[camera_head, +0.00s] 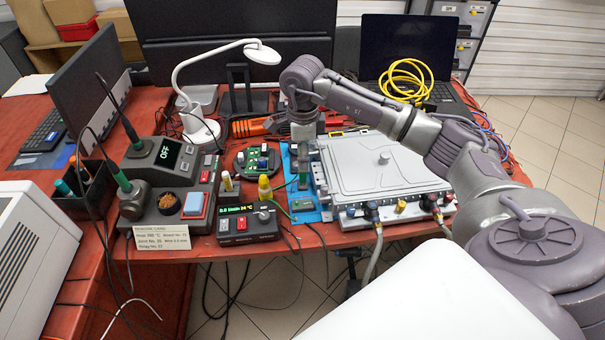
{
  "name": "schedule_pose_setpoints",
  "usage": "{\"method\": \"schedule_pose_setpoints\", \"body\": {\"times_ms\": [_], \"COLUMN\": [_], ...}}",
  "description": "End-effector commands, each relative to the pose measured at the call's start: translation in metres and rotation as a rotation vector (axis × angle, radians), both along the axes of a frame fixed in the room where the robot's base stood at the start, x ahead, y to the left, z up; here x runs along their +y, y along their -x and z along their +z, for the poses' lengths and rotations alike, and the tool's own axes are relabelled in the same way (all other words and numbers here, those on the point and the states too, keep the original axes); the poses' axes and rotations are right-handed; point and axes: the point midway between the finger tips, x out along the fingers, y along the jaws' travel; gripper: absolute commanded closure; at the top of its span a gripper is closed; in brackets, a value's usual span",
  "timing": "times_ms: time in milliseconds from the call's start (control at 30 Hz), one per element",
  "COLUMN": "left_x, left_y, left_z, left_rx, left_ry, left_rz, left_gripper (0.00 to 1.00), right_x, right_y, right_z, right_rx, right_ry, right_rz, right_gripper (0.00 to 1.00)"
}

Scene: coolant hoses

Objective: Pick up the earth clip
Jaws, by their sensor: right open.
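A small grey-green piece, which looks like the earth clip (301,205), lies on the blue mat (308,217) left of the large grey metal case. A thin green wire runs toward it from the left. My right gripper (303,184) points down just above and behind this piece, with its fingers over the mat. It is open. I cannot tell whether its fingertips touch the piece, and they partly hide the mat. My left gripper is not in view.
The grey metal case (380,165) with hose fittings along its front stands close to the right. A control box (247,224), a soldering station (168,160) and a white lamp (200,130) stand to the left. A yellow cable coil (405,80) lies on the laptop behind.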

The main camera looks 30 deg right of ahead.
Motion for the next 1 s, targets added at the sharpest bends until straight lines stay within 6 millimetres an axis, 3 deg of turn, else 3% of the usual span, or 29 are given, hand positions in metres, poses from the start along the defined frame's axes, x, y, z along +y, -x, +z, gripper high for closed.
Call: {"method": "schedule_pose_setpoints", "body": {"times_ms": [333, 600, 867, 1000], "left_x": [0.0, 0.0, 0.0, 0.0], "left_y": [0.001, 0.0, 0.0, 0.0], "left_z": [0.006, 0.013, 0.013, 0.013], "left_rx": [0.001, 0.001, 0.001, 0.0], "left_ry": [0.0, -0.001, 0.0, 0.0], "left_rz": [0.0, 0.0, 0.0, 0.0], "left_gripper": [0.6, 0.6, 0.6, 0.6], "right_x": [0.002, 0.002, 0.002, 0.002], "right_y": [0.002, 0.004, 0.003, 0.003], "right_z": [-0.033, -0.07, -0.075, -0.075], "right_rx": [0.002, 0.002, -0.002, -0.002], "right_ry": [-0.003, -0.003, -0.003, -0.003], "right_rz": [0.001, 0.001, 0.002, 0.002], "right_gripper": [0.54, 0.54, 0.54, 0.72]}}
